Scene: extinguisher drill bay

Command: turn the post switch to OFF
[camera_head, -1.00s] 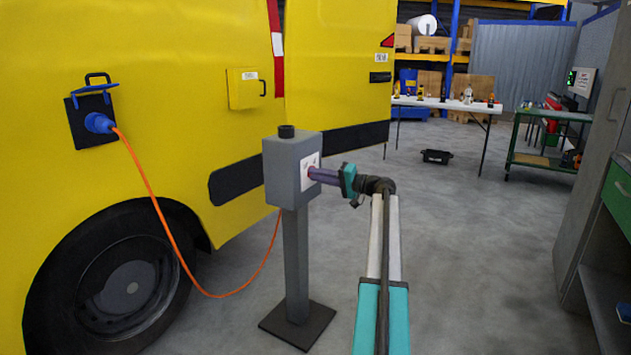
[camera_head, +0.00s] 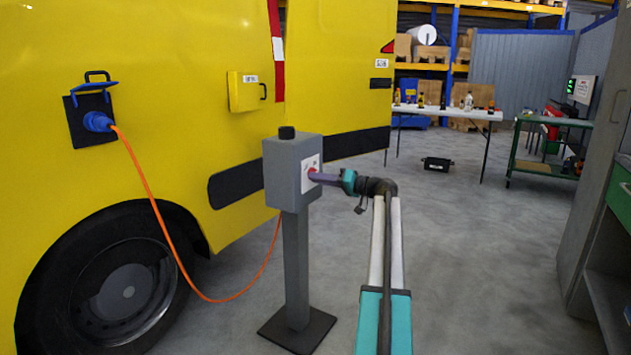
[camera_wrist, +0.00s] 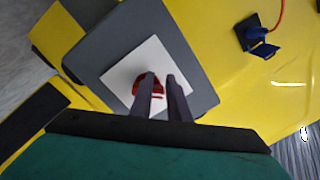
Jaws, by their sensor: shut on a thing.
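The post switch is a grey box (camera_head: 285,180) on a grey post with a dark foot plate, beside the yellow van. A white plate (camera_head: 308,176) with a red knob sits on its right face. In the wrist view the red knob (camera_wrist: 142,93) shows between and beside my fingers on the white plate (camera_wrist: 126,80). My gripper (camera_head: 318,176) reaches the plate from the right and is shut on the red knob. The fingers hide part of the knob and any markings, so I cannot read its setting.
An orange cable (camera_head: 170,228) runs from a blue plug (camera_head: 98,122) on the yellow van (camera_head: 170,60) down behind the post. A white table (camera_head: 445,111) with bottles stands at the back. A grey cabinet (camera_head: 597,160) is at the right.

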